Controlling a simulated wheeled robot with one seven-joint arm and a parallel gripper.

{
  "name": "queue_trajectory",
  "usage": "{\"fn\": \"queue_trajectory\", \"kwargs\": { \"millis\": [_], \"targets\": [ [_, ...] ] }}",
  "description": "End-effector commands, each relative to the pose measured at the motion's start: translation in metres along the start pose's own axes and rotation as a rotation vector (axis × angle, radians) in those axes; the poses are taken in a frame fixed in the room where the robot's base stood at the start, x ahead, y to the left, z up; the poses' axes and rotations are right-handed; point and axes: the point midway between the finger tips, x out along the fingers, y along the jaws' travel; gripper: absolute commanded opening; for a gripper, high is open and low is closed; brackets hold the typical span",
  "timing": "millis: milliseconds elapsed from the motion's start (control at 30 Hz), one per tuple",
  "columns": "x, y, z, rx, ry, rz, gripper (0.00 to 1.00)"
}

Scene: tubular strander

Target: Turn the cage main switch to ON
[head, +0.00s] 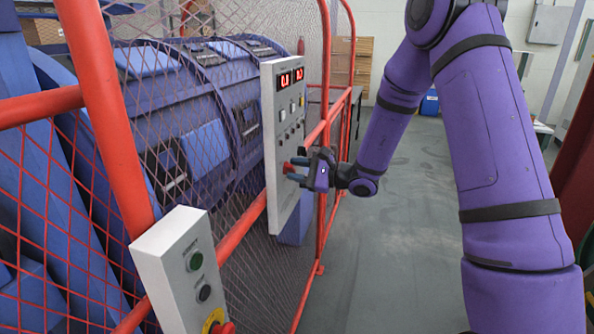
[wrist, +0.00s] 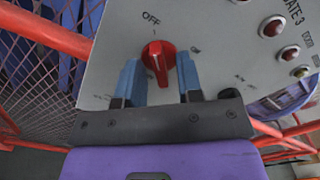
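The cage main switch is a red rotary knob (wrist: 158,56) on a light grey panel, with "OFF" printed above it in the wrist view. A small label to its right is too blurred to read. The knob's grip ridge runs nearly up and down in that view. My gripper (wrist: 159,72) is open, with one blue finger on each side of the knob. A narrow gap seems to show on both sides. In the head view my gripper (head: 297,168) is at the lower part of the panel (head: 284,135), and a bit of the red knob (head: 288,168) shows beside the fingers.
The panel bears red displays (head: 291,78) and several buttons, with red lamps (wrist: 273,27) to the right of the knob. A red-framed mesh guard (head: 110,120) encloses the blue machine. A smaller button box (head: 185,265) stands in front. The floor (head: 400,230) is open at right.

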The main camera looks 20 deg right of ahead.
Motion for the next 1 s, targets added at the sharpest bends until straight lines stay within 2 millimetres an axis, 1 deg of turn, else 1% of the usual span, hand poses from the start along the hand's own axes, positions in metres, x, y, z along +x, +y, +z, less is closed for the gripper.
{"fn": "queue_trajectory", "kwargs": {
  "millis": [33, 67, 100, 133, 400, 567, 767, 1000],
  "targets": [
    [-0.0001, -0.0001, 0.0000, 0.000, 0.000, 0.000, 0.21],
    [-0.0002, -0.0001, 0.0000, 0.000, 0.000, 0.000, 0.14],
    [-0.0002, -0.0001, 0.0000, 0.000, 0.000, 0.000, 0.05],
    [-0.0002, -0.0001, 0.0001, 0.000, 0.000, 0.000, 0.00],
    [-0.0004, 0.0000, 0.0000, 0.009, 0.000, 0.000, 0.00],
    [-0.0005, -0.0001, 0.0000, 0.054, 0.000, 0.000, 0.00],
    [-0.0007, 0.0000, -0.0002, 0.177, 0.001, -0.001, 0.00],
    [-0.0008, -0.0001, -0.0001, 0.394, 0.000, -0.001, 0.00]
  ]
}}
